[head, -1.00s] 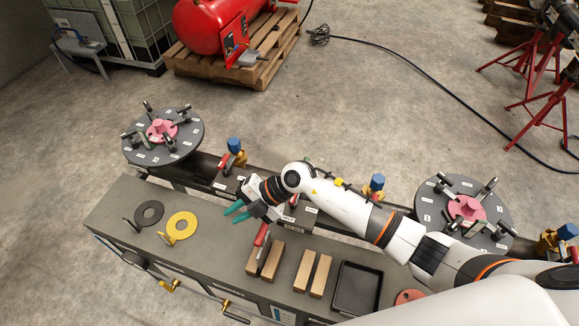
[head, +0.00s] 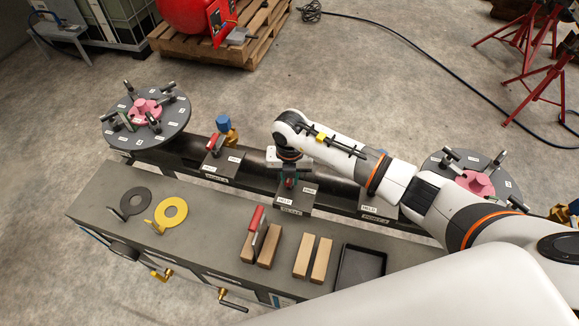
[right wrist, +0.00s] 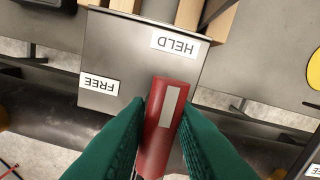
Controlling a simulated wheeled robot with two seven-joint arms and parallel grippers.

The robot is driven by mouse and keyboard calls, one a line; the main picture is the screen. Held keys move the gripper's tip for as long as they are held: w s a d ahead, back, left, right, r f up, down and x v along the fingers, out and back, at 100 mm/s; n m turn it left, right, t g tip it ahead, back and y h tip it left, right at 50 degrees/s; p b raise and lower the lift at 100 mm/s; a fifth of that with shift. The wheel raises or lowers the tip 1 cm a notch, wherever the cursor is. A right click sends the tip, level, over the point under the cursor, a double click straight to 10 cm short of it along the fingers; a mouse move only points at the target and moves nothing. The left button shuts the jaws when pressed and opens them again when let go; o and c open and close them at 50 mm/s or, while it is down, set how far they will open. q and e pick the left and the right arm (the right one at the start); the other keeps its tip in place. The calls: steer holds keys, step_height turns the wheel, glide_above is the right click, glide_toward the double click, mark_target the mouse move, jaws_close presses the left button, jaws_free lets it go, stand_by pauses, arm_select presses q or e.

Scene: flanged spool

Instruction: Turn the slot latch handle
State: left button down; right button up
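The slot latch has a red handle (right wrist: 160,130) with a pale strip, on a grey box with a HELD label (right wrist: 175,43) and a FREE label (right wrist: 99,84). In the right wrist view the handle is slightly tilted, its far end leaning toward HELD. My right gripper (right wrist: 163,108) has a green finger on each side of it; whether they press on it is unclear. In the head view my right gripper (head: 290,183) is over the middle label box (head: 292,201) and mostly hides this handle. My left gripper is not in view.
Another red-handled latch (head: 213,142) is to the left by a blue-capped fitting (head: 223,123). In front, the bench (head: 200,222) holds a yellow ring (head: 171,212), wooden blocks (head: 303,255), a red-handled tool (head: 257,220) and a black tray (head: 360,268). Flanged discs (head: 172,137) stand at both ends.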

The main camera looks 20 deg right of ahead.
steer(key=n+b, duration=0.1)
steer(key=n, duration=0.3)
steer(key=shift+s+n, duration=0.1)
steer(key=shift+n, duration=0.3)
steer(key=n+b, duration=0.1)
steer(key=n, duration=0.4)
steer(key=shift+n+b, duration=0.3)
steer(key=shift+b, duration=0.1)
steer(key=n+b, duration=0.6)
steer(key=n, duration=0.2)
steer(key=shift+f, duration=0.2)
steer(key=shift+r+n+b, duration=0.2)
steer(key=shift+n+b, duration=0.1)
steer(key=shift+n, duration=0.1)
steer(key=shift+r+m, duration=0.1)
steer(key=shift+m, duration=1.1)
step_height(320, 180, up, 7)
steer(key=p, duration=0.4)
steer(key=shift+o, duration=0.3)
